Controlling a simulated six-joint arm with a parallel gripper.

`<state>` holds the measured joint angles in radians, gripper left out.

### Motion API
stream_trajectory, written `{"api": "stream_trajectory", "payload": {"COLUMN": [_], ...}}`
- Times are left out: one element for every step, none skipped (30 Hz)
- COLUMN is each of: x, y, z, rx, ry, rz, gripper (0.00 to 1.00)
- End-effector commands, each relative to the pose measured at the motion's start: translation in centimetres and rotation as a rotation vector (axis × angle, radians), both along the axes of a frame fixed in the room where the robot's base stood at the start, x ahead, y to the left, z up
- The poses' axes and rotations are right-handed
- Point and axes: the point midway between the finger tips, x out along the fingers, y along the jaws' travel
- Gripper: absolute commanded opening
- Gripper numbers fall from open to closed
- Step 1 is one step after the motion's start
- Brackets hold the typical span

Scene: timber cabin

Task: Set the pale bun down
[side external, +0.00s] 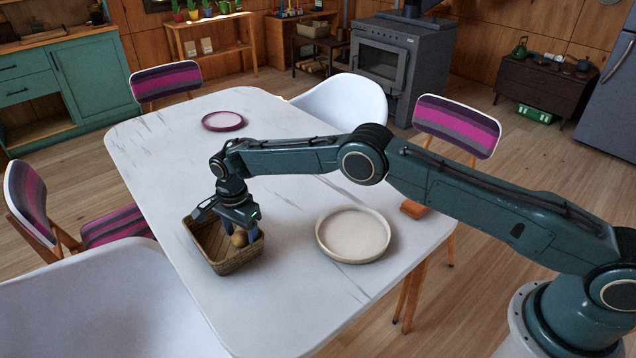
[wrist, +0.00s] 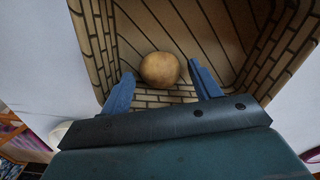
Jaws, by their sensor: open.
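The pale bun (side external: 239,238) is a small round tan ball inside a woven basket (side external: 226,264) on the white table. In the wrist view the bun (wrist: 160,69) lies near the basket's wall on my gripper's side, with the slatted basket floor (wrist: 190,28) beyond it. My gripper (side external: 238,237) points down into the basket. In the wrist view its two blue fingers (wrist: 163,80) stand apart on either side of the bun, with gaps showing between them and it. Whether the bun rests on the basket floor is hard to tell.
A cream round plate (side external: 352,257) lies to the right of the basket. A purple-rimmed plate (side external: 222,124) is at the table's far end. The middle of the white table (side external: 290,200) is clear. Chairs surround it.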

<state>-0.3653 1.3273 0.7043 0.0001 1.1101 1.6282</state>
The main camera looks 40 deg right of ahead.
Motion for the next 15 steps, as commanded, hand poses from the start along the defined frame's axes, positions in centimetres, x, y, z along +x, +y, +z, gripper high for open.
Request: {"api": "stream_trajectory", "payload": {"x": [0.0,0.0,0.0,0.0,0.1,0.1,0.1,0.1,0.0,0.1,0.1,0.1,0.1,0.1,0.1], "y": [0.0,0.0,0.0,0.0,0.0,0.0,0.0,0.0,0.0,0.0,0.0,0.0,0.0,0.0,0.0], "z": [0.3,0.4,0.7,1.0,1.3,1.7,2.1,2.4,3.0,3.5,3.9,4.5,5.0,5.6,6.2], "rx": [0.0,0.0,0.0,0.0,0.001,0.001,0.001,0.001,0.001,0.001,0.001,0.001,0.001,0.001,0.001], "ry": [-0.001,-0.001,-0.001,-0.001,-0.002,-0.003,-0.003,-0.002,-0.002,-0.003,-0.004,-0.004,-0.003,-0.003,-0.004], "rz": [0.0,0.0,0.0,0.0,0.0,0.0,0.0,0.0,0.0,0.0,0.0,0.0,0.0,0.0,0.0], "gripper": [0.62,0.62,0.62,0.62,0.62,0.62,0.62,0.62,0.62,0.62,0.62,0.62,0.62,0.62,0.62]}}
